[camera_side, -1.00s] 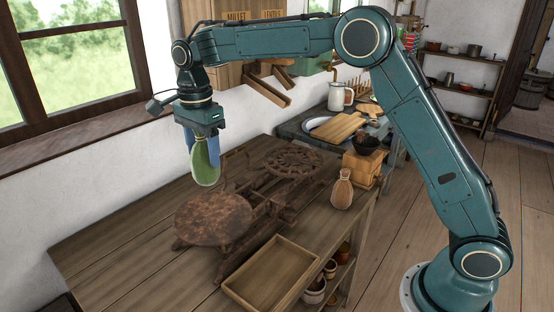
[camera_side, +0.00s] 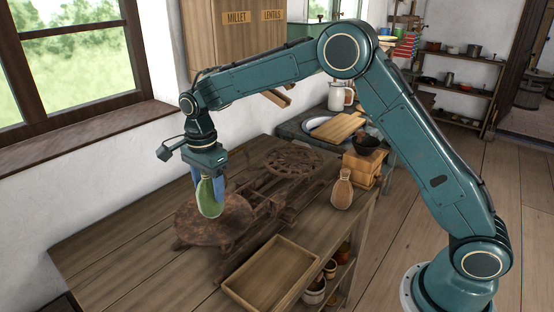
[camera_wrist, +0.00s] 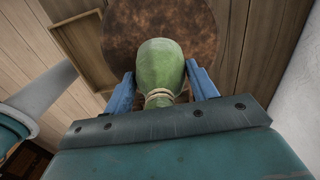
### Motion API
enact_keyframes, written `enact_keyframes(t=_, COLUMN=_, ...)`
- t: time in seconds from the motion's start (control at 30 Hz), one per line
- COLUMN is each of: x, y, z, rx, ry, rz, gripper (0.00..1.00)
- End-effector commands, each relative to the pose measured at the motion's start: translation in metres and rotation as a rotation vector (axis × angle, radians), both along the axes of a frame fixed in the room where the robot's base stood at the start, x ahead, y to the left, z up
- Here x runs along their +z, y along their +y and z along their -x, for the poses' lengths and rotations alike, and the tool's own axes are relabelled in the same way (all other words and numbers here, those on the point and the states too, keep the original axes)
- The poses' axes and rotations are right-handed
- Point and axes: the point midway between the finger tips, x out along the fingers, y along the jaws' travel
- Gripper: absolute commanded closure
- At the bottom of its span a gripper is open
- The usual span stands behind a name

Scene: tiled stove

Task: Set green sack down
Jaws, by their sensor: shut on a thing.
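The green sack (camera_side: 209,199) hangs upright in my gripper (camera_side: 208,183), over the near round pan of a rusty scale (camera_side: 188,226). In the side view its lower end overlaps the pan, and I cannot tell whether it touches. In the wrist view the sack (camera_wrist: 161,66) sits between the blue fingers of my gripper (camera_wrist: 160,92), with its tied neck toward the palm. The rusty pan (camera_wrist: 120,35) lies behind it. My gripper is shut on the sack.
An empty wooden tray (camera_side: 271,275) lies in front of the scale. A tan sack (camera_side: 342,190) stands at the table's right edge near a wooden box (camera_side: 362,166) with a dark bowl (camera_side: 369,144). The scale's far plate (camera_side: 292,163) is empty. Bare tabletop (camera_side: 120,257) lies at left.

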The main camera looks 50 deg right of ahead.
Motion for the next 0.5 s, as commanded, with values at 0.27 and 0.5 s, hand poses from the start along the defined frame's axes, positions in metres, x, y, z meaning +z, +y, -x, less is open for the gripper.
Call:
enact_keyframes(t=0.27, x=-0.0113, y=0.0, z=0.0, rx=0.0, ry=-0.001, rz=0.0, gripper=0.73)
enact_keyframes(t=0.5, x=-0.0126, y=0.0, z=0.0, rx=0.0, ry=-0.001, rz=0.0, gripper=0.73)
